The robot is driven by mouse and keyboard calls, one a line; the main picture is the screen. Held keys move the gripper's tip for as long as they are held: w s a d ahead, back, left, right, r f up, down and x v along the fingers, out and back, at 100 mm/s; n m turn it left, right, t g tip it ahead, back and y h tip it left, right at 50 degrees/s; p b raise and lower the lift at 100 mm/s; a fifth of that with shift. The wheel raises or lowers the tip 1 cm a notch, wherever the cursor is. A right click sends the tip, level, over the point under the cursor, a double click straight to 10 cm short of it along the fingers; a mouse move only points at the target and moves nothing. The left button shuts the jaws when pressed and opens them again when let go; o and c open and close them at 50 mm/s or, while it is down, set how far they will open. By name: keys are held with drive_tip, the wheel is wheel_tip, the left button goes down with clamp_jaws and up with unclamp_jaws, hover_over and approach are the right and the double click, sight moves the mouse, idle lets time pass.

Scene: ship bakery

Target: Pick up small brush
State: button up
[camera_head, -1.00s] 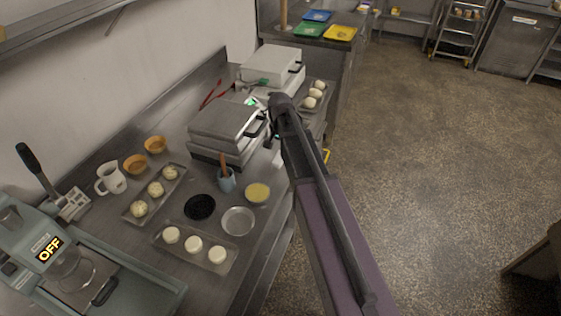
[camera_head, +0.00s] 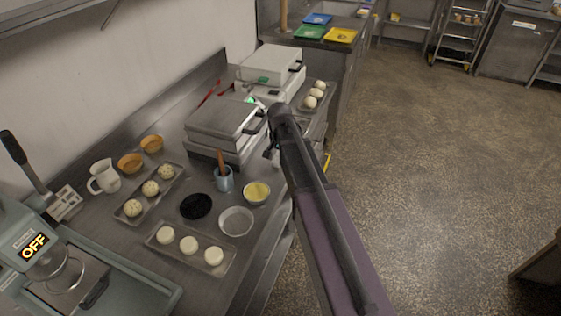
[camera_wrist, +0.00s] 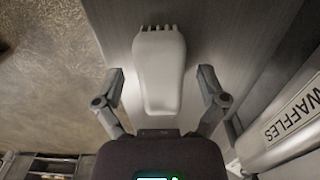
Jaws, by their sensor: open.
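A pale white brush-like tool (camera_wrist: 160,70), with a rounded body and short tufts at its far end, lies on the steel counter (camera_wrist: 215,20) in the wrist view. I take it to be the small brush. My gripper (camera_wrist: 163,76) is open, with one finger on each side of the tool. Gaps show between the fingers and the tool, and I cannot tell their difference in height. In the head view, my arm hides most of my gripper (camera_head: 270,150) beside the front waffle iron, and the tool is not clearly visible.
The waffle iron (camera_wrist: 290,120) stands close on the right in the wrist view; it is the front one (camera_head: 220,125) in the head view. A blue cup (camera_head: 223,180) with a wooden-handled tool and a yellow-filled bowl (camera_head: 257,193) stand nearby. Open floor (camera_head: 430,180) lies right.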

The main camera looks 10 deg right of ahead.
idle(0.4)
drive_tip(key=c, duration=1.3)
drive_tip(key=shift+o, duration=0.2)
drive_tip(key=shift+r, duration=0.1)
wheel_tip(320, 180, up, 3)
drive_tip(key=p, duration=0.2)
drive_tip(key=shift+f+p, duration=0.2)
drive_tip(key=shift+p, duration=0.2)
drive_tip(key=s+r+p, duration=0.2)
drive_tip(key=s, duration=1.4)
drive_tip(key=shift+a, duration=0.15)
drive_tip(key=shift+r, duration=0.1)
